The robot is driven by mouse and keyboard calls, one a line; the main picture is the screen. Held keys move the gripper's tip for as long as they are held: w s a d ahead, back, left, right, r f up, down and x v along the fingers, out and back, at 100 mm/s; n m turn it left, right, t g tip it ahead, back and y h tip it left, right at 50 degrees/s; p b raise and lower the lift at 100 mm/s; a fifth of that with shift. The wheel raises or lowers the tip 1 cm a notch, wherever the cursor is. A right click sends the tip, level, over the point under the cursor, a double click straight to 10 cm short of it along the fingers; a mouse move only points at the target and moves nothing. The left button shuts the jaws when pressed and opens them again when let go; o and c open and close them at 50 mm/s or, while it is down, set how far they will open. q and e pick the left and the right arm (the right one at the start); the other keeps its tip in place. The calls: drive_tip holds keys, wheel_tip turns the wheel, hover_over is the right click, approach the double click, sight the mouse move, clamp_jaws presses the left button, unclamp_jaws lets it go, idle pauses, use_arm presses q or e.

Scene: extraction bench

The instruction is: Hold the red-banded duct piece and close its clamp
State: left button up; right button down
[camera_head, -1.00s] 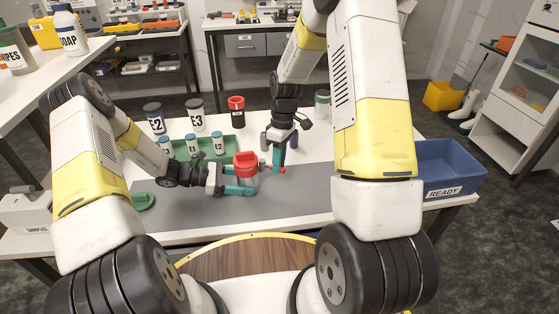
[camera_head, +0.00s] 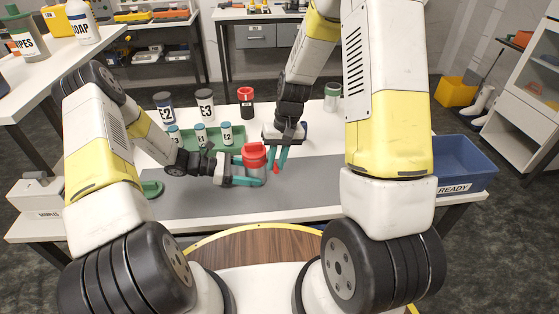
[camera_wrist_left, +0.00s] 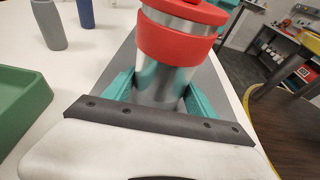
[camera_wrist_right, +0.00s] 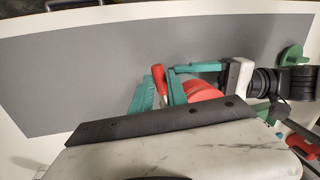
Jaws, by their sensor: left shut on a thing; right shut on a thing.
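The duct piece (camera_head: 254,158) is a silver cylinder with a red top and a red band, held upright above the grey mat. My left gripper (camera_head: 250,181) is shut around its lower part; the left wrist view shows its silver body (camera_wrist_left: 160,82) between the teal fingers and the red band (camera_wrist_left: 178,42) above them. My right gripper (camera_head: 278,158) is just right of the duct piece, pointing down. It is shut on a small red lever (camera_wrist_right: 158,78), whose tip shows below the fingers. Whether the lever joins the clamp is hidden.
A green tray (camera_head: 213,148) with several small vials lies behind my left gripper. Jars E2 (camera_head: 164,106) and E3 (camera_head: 205,104) and a red-and-black jar (camera_head: 246,101) stand behind. A blue READY bin (camera_head: 462,163) is at right. The front grey mat (camera_head: 200,204) is mostly clear.

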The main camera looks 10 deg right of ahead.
drive_tip(key=shift+a+m, duration=0.25)
drive_tip(key=shift+m, duration=0.25)
drive_tip(key=c, duration=1.3)
unclamp_jaws()
drive_tip(key=shift+r, duration=0.1)
wheel_tip(320, 180, up, 12)
drive_tip(key=d, duration=0.2)
drive_tip(key=shift+f, duration=0.2)
drive_tip(key=shift+d, duration=0.1)
